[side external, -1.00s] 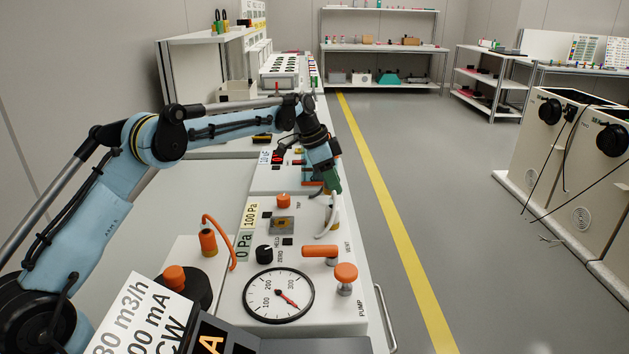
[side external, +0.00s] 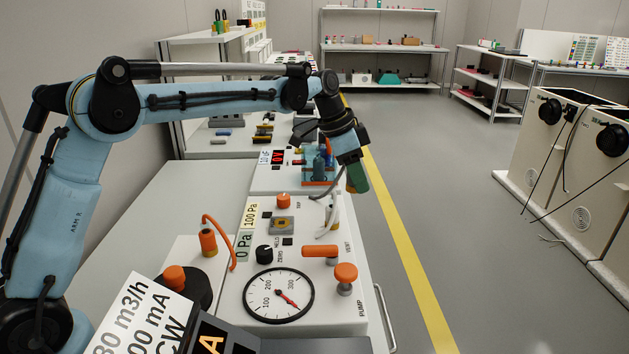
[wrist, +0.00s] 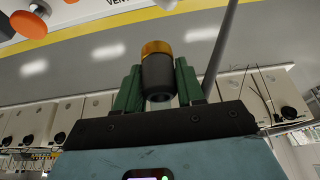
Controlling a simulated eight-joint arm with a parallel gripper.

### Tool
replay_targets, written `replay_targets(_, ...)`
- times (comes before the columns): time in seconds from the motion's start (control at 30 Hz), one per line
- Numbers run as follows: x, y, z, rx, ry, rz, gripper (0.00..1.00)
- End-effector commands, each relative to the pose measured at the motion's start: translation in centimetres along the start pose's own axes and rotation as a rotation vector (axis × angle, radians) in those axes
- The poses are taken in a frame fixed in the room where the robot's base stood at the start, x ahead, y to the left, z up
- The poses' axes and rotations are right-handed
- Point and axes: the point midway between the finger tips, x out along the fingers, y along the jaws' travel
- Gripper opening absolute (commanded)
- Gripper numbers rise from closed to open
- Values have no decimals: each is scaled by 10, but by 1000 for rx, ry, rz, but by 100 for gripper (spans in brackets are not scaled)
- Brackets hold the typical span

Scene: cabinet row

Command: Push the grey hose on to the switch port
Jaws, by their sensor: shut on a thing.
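My gripper (side external: 357,178) is raised over the right edge of the bench, tilted downward. In the wrist view its green fingers (wrist: 157,90) are shut on a dark round fitting (wrist: 158,75) with an amber collar. The grey hose (wrist: 220,50) runs up past the right finger in the wrist view. In the side view, the pale hose (side external: 329,215) curves over the panel below my gripper. Whether the held fitting joins the hose cannot be told. I cannot make out the switch port.
The panel carries a dial gauge (side external: 279,296), an orange lever (side external: 320,251), an orange pump knob (side external: 346,273) and a black zero knob (side external: 264,254). A blue-and-orange unit (side external: 320,175) stands just behind. The aisle floor right of the bench is clear.

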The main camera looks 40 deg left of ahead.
Motion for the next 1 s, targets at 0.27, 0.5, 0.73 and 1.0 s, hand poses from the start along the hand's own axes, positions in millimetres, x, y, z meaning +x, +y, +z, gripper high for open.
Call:
replay_targets(0.27,0,0,0,0,0,0,11)
replay_targets(0.5,-10,-15,39,-7,-3,-4,11)
replay_targets(0.73,-25,-27,113,-7,-4,-2,11)
replay_targets(1.0,-33,-25,153,0,0,1,11)
